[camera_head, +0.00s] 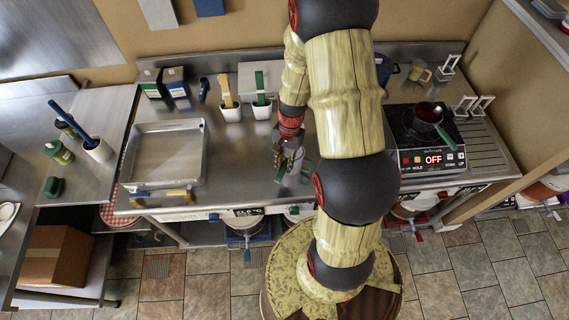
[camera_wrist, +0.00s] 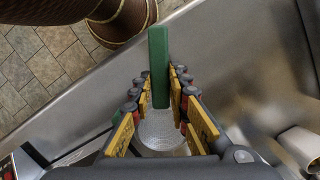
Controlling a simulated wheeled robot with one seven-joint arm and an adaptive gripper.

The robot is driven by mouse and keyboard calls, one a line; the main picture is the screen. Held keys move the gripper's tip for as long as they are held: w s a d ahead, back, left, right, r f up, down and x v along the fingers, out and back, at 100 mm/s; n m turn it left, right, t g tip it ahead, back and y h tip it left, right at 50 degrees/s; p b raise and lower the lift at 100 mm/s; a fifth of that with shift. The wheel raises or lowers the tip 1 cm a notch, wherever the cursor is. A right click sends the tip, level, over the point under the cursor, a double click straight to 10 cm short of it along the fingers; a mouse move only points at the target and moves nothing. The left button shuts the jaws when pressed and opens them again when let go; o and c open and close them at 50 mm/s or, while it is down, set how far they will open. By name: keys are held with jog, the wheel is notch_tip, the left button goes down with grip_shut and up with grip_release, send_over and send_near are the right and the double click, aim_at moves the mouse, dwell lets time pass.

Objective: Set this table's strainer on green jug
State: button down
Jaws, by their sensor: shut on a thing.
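My gripper (camera_wrist: 157,112) is shut on the strainer in the wrist view. The strainer has a flat green handle (camera_wrist: 158,65) and a pale mesh bowl (camera_wrist: 165,130). The handle points toward the counter's front edge, and the bowl lies between and below the fingers. In the head view my gripper (camera_head: 290,150) is over the middle of the steel counter, with green showing beside it. I cannot tell from these frames whether the strainer touches the counter. I cannot pick out the green jug for certain; under-counter vessels are partly hidden by the front edge and my arm.
A steel tray (camera_head: 205,150) sits on the counter's left. White pots with yellow (camera_head: 230,111) and green (camera_head: 261,108) tools stand behind my gripper.

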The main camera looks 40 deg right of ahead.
dwell(0.3)
jog(key=c, duration=1.6)
grip_release()
jog(key=shift+o, duration=1.1)
jog(key=shift+f, duration=0.1)
jog(key=o, duration=0.3)
jog(key=shift+r+p, duration=2.7)
jog(key=shift+r, duration=0.85)
